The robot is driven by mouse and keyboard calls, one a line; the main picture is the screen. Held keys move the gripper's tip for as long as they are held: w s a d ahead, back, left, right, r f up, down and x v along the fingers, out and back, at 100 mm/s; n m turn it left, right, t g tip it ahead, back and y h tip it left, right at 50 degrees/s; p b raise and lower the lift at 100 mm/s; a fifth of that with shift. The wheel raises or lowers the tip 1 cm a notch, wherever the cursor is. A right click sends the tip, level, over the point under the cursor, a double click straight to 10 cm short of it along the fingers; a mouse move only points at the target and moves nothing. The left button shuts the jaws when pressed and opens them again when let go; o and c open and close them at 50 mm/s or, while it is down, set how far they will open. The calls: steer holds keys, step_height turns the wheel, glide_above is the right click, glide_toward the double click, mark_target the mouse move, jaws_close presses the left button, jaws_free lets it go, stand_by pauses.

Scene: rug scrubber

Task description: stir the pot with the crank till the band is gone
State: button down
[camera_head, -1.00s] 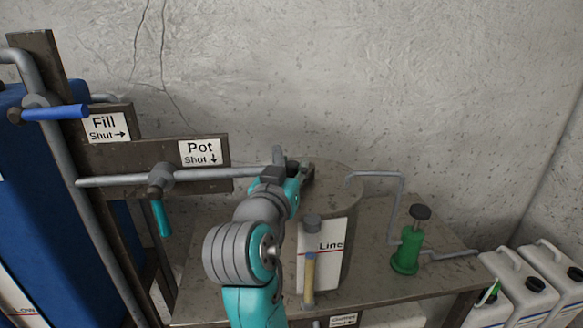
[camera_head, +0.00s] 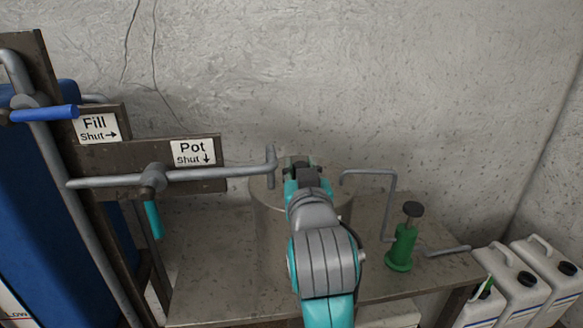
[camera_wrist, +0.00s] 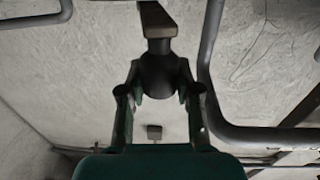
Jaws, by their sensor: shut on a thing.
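The metal pot (camera_head: 268,235) stands on the bench behind my arm, which hides its front and much of its top. My gripper (camera_head: 300,165) is over the pot's top. In the wrist view my gripper (camera_wrist: 157,95) is shut on the dark round crank handle (camera_wrist: 157,72), with a flat bar of the crank (camera_wrist: 158,18) beyond it. The pot's contents and any band are not visible. The label and line on the pot's front are hidden behind my arm.
A pipe with a teal lever (camera_head: 153,219) ends by the pot's left side. A blue lever (camera_head: 45,114) is at far left. A bent pipe (camera_head: 388,205) and green pump (camera_head: 402,246) stand right of the pot. White jugs (camera_head: 520,285) are at far right.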

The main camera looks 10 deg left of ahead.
steer(key=d+n+g+y, duration=0.1)
steer(key=d+n+y, duration=0.1)
steer(key=y, duration=0.1)
steer(key=shift+w+d, duration=0.2)
steer(key=d+n+g+y, duration=0.1)
steer(key=n+y, duration=0.1)
steer(key=y, duration=0.1)
steer(key=shift+w+d+n+g+y, duration=0.3)
steer(key=shift+w+d+g, duration=0.05)
steer(key=shift+d+g, duration=0.05)
steer(key=shift+w+d, duration=1)
steer(key=shift+d, duration=0.25)
steer(key=c, duration=0.8)
jaws_free()
steer(key=v, duration=1.2)
